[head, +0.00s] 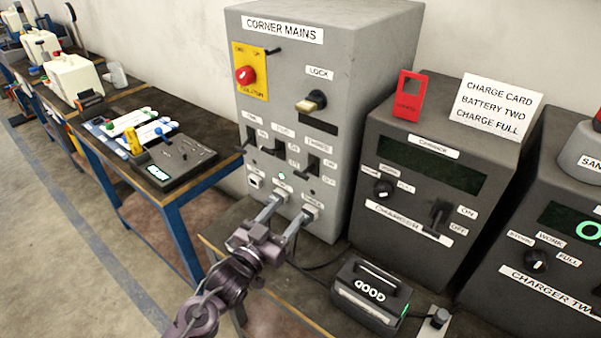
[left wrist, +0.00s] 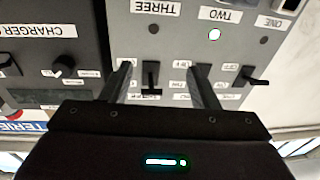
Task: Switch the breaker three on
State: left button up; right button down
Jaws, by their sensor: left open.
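The grey CORNER MAINS cabinet (head: 350,60) carries a row of three black breaker levers. Breaker three (head: 313,164) is the rightmost in the head view. In the upside-down left wrist view, breaker three's lever (left wrist: 151,74) shows between my finger tips, nearer the left-hand finger. The lamp by the THREE label (left wrist: 157,6) is dark; the lamp (left wrist: 215,34) by TWO is lit. Whether lever three is up or down is hard to tell. My left gripper (head: 291,207) is open and empty, its fingers pointing at the lower panel. My right gripper is not in view.
A red isolator knob (head: 246,75) and a lock key (head: 311,101) sit higher on the cabinet. A charger (head: 430,170) stands to its right. A battery marked GOOD (head: 371,296) lies in front. A blue-legged bench (head: 190,190) is at left.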

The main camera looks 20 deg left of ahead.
aim_at(300, 176)
pick_arm(q)
jog(key=w+r+h, duration=0.1)
jog(key=w+r, duration=0.1)
jog(key=w+d+r+m+t+h+p, duration=0.1)
jog(key=w+r, duration=0.1)
jog(key=r, duration=0.1)
jog(key=w+d+r+t+h+p, duration=0.1)
jog(key=w+r, duration=0.1)
jog(key=r, duration=0.1)
jog(key=shift+w+d, duration=0.15)
jog(key=shift+w, duration=0.15)
